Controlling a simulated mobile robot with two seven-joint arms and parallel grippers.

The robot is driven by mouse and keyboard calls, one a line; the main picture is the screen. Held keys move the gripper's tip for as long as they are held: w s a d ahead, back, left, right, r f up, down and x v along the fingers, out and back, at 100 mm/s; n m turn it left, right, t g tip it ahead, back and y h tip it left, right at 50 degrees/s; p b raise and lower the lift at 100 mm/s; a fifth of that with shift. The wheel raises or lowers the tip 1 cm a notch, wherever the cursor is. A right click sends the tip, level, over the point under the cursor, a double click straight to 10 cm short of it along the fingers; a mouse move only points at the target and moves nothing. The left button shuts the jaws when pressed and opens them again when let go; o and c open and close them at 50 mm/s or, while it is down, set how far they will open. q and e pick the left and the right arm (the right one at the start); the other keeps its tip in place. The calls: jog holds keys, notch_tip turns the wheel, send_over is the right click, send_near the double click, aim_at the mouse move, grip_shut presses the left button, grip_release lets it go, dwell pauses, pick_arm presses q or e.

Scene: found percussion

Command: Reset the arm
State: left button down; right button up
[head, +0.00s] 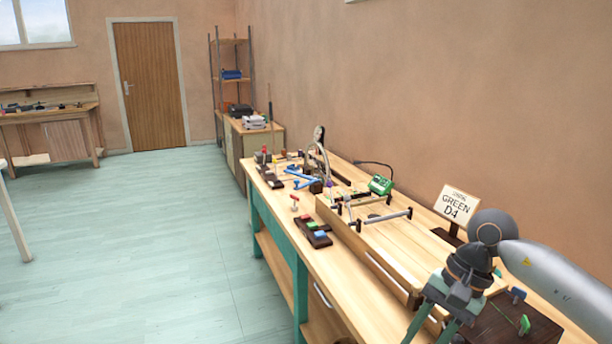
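My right arm comes in from the right edge over the near end of the workbench. Its gripper (431,331) points down at the bottom of the view. The two greenish fingers stand apart with nothing visible between them, and their tips are at or past the lower picture edge. My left arm and gripper are not in view.
The wooden workbench (345,292) runs along the right wall. It carries a block with coloured keys (313,232), a wooden frame with metal bars (385,218), a green device (380,185), a "GREEN D4" sign (457,205) and a dark board (500,325) near my gripper.

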jog(key=s+a+r+m+t+y+p, duration=0.1)
jog(key=s+a+r+m+y+p, duration=0.15)
jog(key=a+m+y, duration=0.6)
jog(key=s+a+r+m+y+p, duration=0.1)
jog(key=s+a+r+m+y, duration=0.15)
jog(key=a+m+y, duration=0.6)
jog(key=w+d+f+m+t+h+p, duration=0.1)
jog(key=d+f+m+t+h, duration=0.55)
jog(key=m, duration=0.95)
jog(key=w+d+f+m+t+h+p, duration=0.25)
jog(key=f+m+t+h, duration=0.6)
jog(key=m, duration=0.75)
pick_arm(q)
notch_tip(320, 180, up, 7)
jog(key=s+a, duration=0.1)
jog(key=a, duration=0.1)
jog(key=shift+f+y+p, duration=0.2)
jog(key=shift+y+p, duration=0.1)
jog(key=shift+p, duration=0.1)
pick_arm(e)
jog(key=s+d+f+m+g+h, duration=0.2)
jog(key=s+d+f+m, duration=0.1)
jog(key=s+f+m, duration=0.3)
jog(key=s+d+f+m+g+h, duration=0.2)
jog(key=s+f+m, duration=0.4)
jog(key=s, duration=0.4)
jog(key=shift+s+d+f+g, duration=0.25)
jog(key=shift+d+f+g, duration=0.5)
jog(key=shift+f+g, duration=0.05)
